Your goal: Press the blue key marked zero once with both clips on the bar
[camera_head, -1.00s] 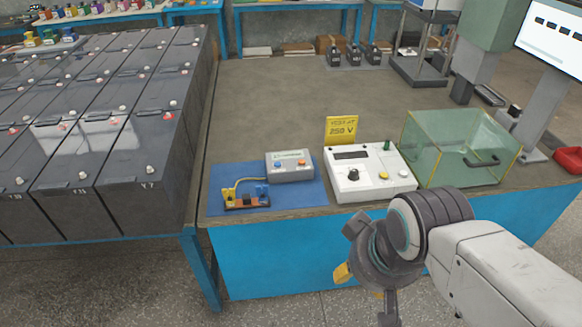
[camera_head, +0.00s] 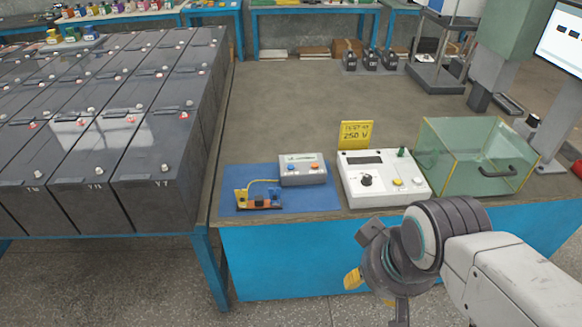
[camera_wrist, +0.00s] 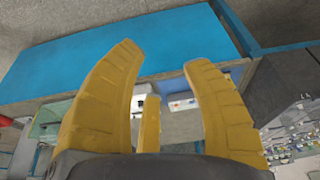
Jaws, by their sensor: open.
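A small grey meter (camera_head: 302,170) with a blue key (camera_head: 291,169) and an orange key (camera_head: 314,166) sits on a blue mat (camera_head: 228,207) at the bench's front left. The mark on the blue key is too small to read. A small bar unit (camera_head: 259,204) with yellow and blue clip-like parts lies in front of it, joined by a yellow lead. I cannot tell whether both clips grip the bar. My gripper (camera_head: 352,279) hangs before the bench front, right of and nearer than the mat. In the wrist view its yellow fingers (camera_wrist: 166,56) are apart with nothing held.
A white tester (camera_head: 383,178) with knob and buttons stands right of the mat, with a yellow "250 V" sign (camera_head: 356,134) behind. A clear greenish box (camera_head: 470,158) is further right. Rows of dark batteries (camera_head: 150,150) fill the left.

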